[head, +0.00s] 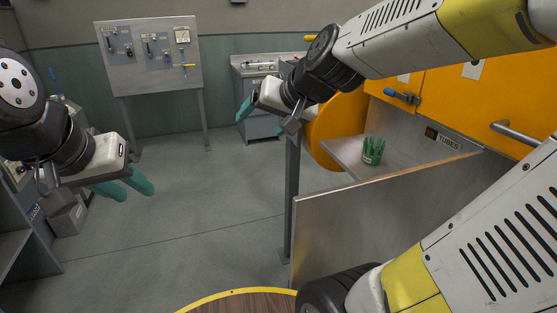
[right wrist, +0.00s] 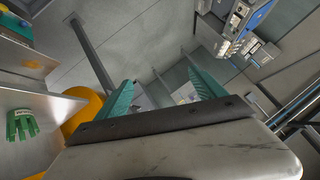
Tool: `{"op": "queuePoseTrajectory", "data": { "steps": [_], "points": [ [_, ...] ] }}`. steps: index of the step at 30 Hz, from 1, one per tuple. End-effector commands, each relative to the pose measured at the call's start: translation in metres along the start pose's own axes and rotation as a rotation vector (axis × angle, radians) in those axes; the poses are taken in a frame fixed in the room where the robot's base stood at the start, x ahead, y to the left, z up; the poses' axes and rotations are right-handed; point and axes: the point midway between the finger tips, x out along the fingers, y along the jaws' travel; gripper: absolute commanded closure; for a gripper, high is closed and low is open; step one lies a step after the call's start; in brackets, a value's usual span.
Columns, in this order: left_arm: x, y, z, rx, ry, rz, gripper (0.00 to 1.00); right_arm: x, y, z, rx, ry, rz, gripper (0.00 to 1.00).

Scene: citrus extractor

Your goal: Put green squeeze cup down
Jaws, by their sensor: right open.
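The green squeeze cup (head: 373,152), with several upright prongs, stands on a grey metal shelf (head: 400,158) of the orange machine. It also shows at the left edge of the right wrist view (right wrist: 21,125). My right gripper (head: 260,116) is to the left of the cup and apart from it. Its teal fingers are spread and empty in the right wrist view (right wrist: 162,92). My left gripper (head: 139,194) is far left over the floor, its two teal fingers apart with nothing between them.
The orange machine (head: 455,100) has a blue-handled latch (head: 402,96) and a "TUBES" label. A slanted metal panel (head: 370,218) stands in front of the shelf. A control board (head: 150,57) and a grey cabinet (head: 258,90) stand behind. Open floor lies at centre left.

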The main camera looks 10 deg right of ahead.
Motion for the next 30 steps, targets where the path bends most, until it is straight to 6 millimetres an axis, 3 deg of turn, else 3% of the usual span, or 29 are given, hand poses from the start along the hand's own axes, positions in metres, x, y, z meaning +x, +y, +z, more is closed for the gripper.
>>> {"op": "queuePoseTrajectory", "data": {
  "steps": [3,6,10,28,30],
  "points": [
    [0.0,0.0,0.0,0.0,0.0,0.0,0.64,-0.035,0.006,0.052,-0.112,-0.114,0.042,0.2],
    [0.0,0.0,0.0,0.0,0.0,0.0,0.64,-0.056,0.019,0.085,-0.176,-0.19,0.098,0.2],
    [0.0,0.0,0.0,0.0,0.0,0.0,0.64,-0.071,0.032,0.108,-0.22,-0.245,0.155,0.2],
    [0.0,0.0,0.0,0.0,0.0,0.0,0.64,-0.075,0.036,0.114,-0.23,-0.262,0.173,0.2],
    [0.0,0.0,0.0,0.0,0.0,0.0,0.64,-0.075,0.036,0.114,-0.229,-0.262,0.173,0.34]
  ]
}}
